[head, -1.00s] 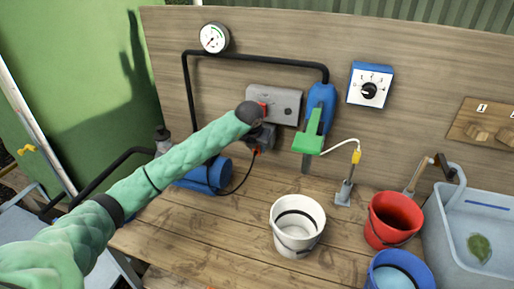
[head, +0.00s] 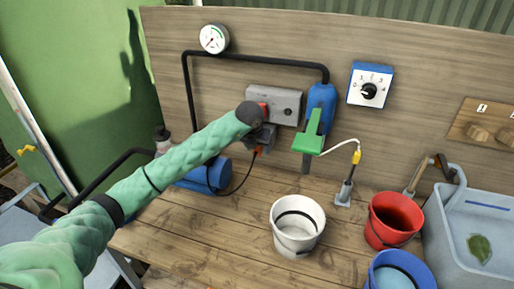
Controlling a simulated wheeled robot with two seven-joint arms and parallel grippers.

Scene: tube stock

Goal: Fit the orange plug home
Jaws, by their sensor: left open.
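The orange plug (head: 258,151) shows as a small orange patch at the lower end of my left gripper, with a thin black cable running down from it to the blue pump. My left gripper (head: 262,139) is a dark shape just below the grey socket box (head: 287,101) on the wooden back wall. It is open and right at the plug; my wrist and forearm hide most of the contact. I cannot tell how far the plug sits in a socket. My right gripper is not in view.
The blue pump (head: 218,174) lies left on the bench. A blue cylinder (head: 321,97) with a green handle (head: 311,138) stands right of the box. White (head: 297,240), red (head: 383,236) and blue (head: 377,273) buckets and a basin (head: 445,235) occupy the right. Bench front-left is clear.

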